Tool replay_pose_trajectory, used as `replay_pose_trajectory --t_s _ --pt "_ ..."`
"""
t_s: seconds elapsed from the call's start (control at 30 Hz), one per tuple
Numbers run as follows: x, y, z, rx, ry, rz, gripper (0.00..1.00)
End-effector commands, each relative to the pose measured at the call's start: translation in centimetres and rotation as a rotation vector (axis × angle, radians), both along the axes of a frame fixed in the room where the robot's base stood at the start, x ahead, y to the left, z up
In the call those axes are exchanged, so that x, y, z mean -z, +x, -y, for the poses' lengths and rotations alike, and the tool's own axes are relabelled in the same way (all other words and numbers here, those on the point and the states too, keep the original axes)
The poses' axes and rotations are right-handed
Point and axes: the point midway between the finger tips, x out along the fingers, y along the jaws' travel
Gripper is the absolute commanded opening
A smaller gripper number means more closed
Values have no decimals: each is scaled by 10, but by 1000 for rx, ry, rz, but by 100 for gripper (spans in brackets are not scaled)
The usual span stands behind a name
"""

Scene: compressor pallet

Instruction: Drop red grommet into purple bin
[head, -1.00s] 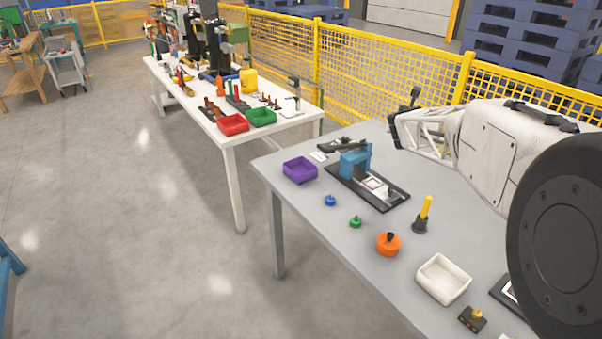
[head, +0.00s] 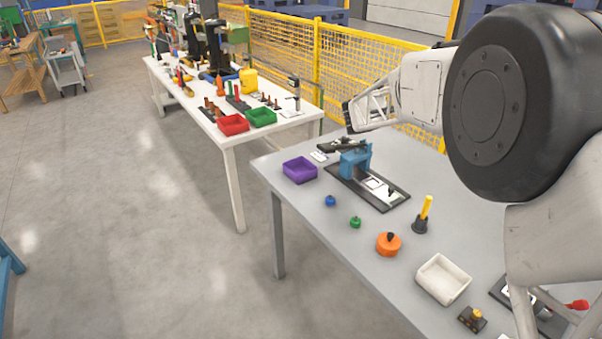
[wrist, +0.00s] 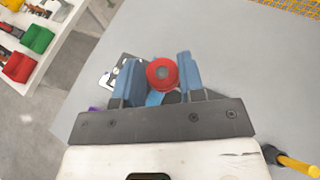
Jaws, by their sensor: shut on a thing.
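The red grommet (wrist: 162,73) is a round ring with a darker centre, held between the blue fingers of my gripper (wrist: 159,76) in the wrist view. The purple bin (head: 300,171) is an open box at the far left corner of the grey table in the head view. Only a purple sliver (wrist: 94,108) of it shows at the left of my gripper in the wrist view. In the head view the dark end of my gripper (head: 350,116) is above the table's far side, right of the bin and apart from it. The grommet cannot be made out there.
A blue press-like fixture (head: 355,160) on a black base stands right of the bin. A blue knobbed part (head: 330,201), a green one (head: 355,222), an orange one (head: 388,245) and a white tray (head: 443,279) lie nearer. The yellow-handled tool (head: 425,208) stands upright.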

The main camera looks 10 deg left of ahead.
Motion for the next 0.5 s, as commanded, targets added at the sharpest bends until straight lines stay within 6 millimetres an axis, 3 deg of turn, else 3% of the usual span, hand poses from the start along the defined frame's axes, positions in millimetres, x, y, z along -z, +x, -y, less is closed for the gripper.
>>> replay_pose_trajectory --t_s 0.5 --pt "16 18 -59 103 -1 -1 10"
